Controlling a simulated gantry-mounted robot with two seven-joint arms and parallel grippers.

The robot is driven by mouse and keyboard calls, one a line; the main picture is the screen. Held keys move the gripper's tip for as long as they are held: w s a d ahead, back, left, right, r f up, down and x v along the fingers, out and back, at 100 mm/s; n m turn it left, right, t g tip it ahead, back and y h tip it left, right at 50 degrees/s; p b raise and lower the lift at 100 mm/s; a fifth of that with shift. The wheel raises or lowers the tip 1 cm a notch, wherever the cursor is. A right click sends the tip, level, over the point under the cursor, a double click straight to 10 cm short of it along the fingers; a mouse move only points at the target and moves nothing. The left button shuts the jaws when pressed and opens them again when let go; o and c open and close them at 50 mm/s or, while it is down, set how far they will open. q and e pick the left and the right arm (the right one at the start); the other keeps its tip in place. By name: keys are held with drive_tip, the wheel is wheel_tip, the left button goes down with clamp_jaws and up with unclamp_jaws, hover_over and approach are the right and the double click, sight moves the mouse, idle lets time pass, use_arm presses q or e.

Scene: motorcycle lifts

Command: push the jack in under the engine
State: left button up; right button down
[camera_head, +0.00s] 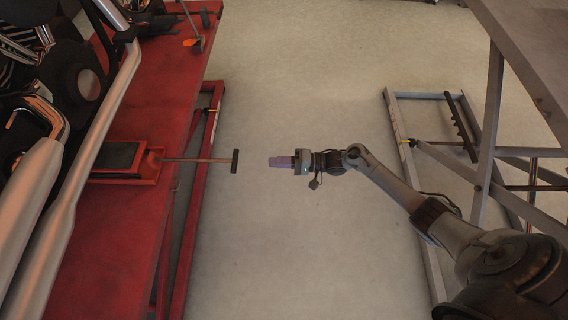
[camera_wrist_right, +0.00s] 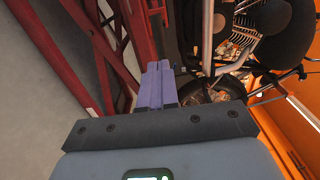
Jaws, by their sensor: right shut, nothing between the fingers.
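The jack (camera_head: 143,164) is red with a dark pad on top and lies at the right side of the red lift table. Its rod handle ends in a dark crossbar (camera_head: 235,161) that sticks out past the table edge. The motorcycle's engine (camera_head: 78,82) is at the left, partly hidden by chrome exhaust pipes. The jack's left end is hidden beneath the pipes. My right gripper (camera_head: 278,162) is shut and empty, pointing left at the crossbar with a gap between them. Its purple fingers (camera_wrist_right: 157,85) are together in the wrist view. My left gripper is not in view.
The red lift table (camera_head: 145,235) has a red side frame (camera_head: 205,150) on the floor. An orange-ended tool (camera_head: 195,43) lies at its top edge. A grey lift (camera_head: 480,150) stands at the right. The concrete floor between the lifts is clear.

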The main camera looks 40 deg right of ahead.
drive_tip(key=b+x, duration=0.4)
drive_tip(key=x, duration=0.5)
drive_tip(key=shift+a, duration=0.5)
